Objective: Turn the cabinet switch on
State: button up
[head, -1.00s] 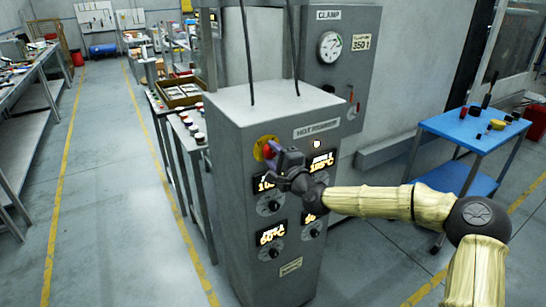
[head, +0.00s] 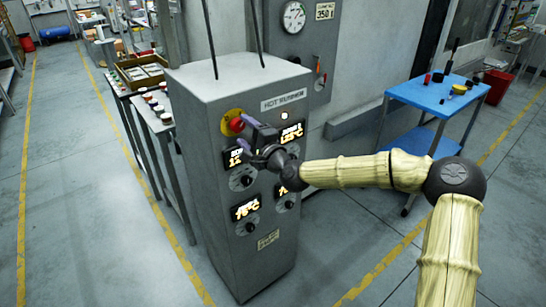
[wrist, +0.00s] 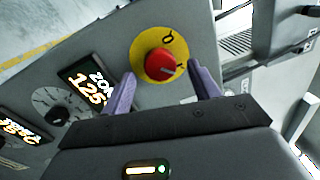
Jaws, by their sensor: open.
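The grey hot runner cabinet (head: 203,170) stands upright in the middle of the head view. Its switch is a red knob (head: 237,125) on a round yellow plate (head: 228,117) at the upper left of the front panel. In the wrist view the red knob (wrist: 161,62) on the yellow plate (wrist: 150,44) lies between and beyond the fingertips. My gripper (wrist: 162,80) is open, with its two purple fingers on either side of the knob. I cannot tell whether a finger touches it. In the head view my gripper (head: 245,124) is right in front of the knob and partly covers the panel.
Lit displays and dials (head: 245,208) lie below the switch. A lit lamp (head: 284,115) is at the upper right of the panel. A blue cart (head: 425,95) stands to the right, and a bench with trays (head: 140,75) is behind on the left.

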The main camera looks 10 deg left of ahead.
jog(key=b+v, duration=0.2)
jog(key=v, duration=1.3)
jog(key=shift+w, duration=0.1)
jog(key=s+d+f+n+g+h+p, duration=0.2)
jog(key=s+f+n+g+h, duration=0.15)
jog(key=f, duration=0.35)
jog(key=s+d+f+n+g+h+p, duration=0.2)
jog(key=d+f+n+g+h, duration=0.15)
jog(key=f, duration=0.45)
jog(key=s+d+r+n+g+h+p, duration=0.1)
jog(key=s+d+r+h+p, duration=0.1)
jog(key=s+d, duration=0.4)
jog(key=s+d+r+n+g+h+p, duration=0.1)
jog(key=s+d+r+h, duration=0.4)
jog(key=d, duration=0.9)
jog(key=shift+s+d+r+n+g+p, duration=0.2)
jog(key=shift+s+n+g+p, duration=0.25)
jog(key=shift+s, duration=0.3)
